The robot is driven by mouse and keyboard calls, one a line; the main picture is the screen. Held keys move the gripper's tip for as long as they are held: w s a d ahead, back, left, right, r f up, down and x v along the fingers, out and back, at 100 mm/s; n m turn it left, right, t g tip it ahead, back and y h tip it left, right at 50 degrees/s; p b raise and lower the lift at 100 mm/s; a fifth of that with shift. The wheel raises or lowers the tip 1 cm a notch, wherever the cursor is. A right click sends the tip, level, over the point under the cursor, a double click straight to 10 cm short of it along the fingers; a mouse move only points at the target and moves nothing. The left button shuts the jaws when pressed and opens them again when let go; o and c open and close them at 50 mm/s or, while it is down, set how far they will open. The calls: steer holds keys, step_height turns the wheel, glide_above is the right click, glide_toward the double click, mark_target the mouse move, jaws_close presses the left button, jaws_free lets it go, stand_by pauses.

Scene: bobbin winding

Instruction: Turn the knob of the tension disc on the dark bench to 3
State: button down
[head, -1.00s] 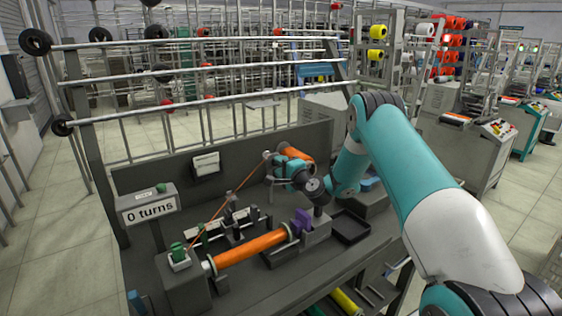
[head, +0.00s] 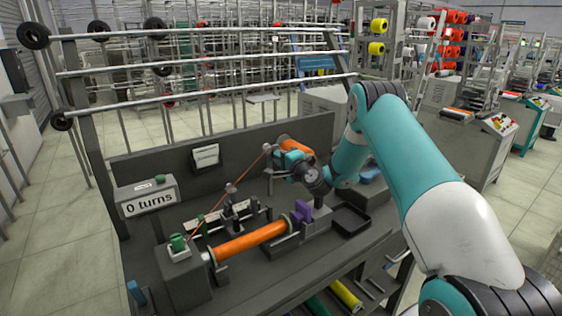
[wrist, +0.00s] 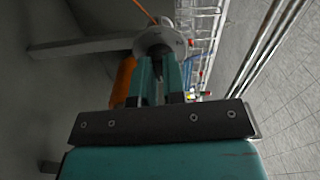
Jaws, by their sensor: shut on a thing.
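The tension disc (wrist: 153,38) shows in the wrist view as a pale grey round plate at the far end of my fingers, with an orange thread running up from it. My gripper (wrist: 159,66) is shut on its knob, which the teal fingers mostly hide. In the head view my gripper (head: 278,158) reaches left to the disc's stand at the back of the dark bench (head: 140,262). The scale and the knob's setting cannot be read in either view.
An orange supply spool (wrist: 124,80) stands close beside my fingers. On the bench are a "0 turns" display (head: 150,201), a green button (head: 178,243), an orange tube (head: 250,241), a purple part (head: 301,212) and a black tray (head: 351,219). A back panel rises behind.

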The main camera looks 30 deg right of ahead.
steer(key=n+b, duration=1)
steer(key=b, duration=0.5)
steer(key=shift+f+n, duration=0.1)
steer(key=shift+n, duration=0.2)
steer(key=c, duration=1.2)
jaws_free()
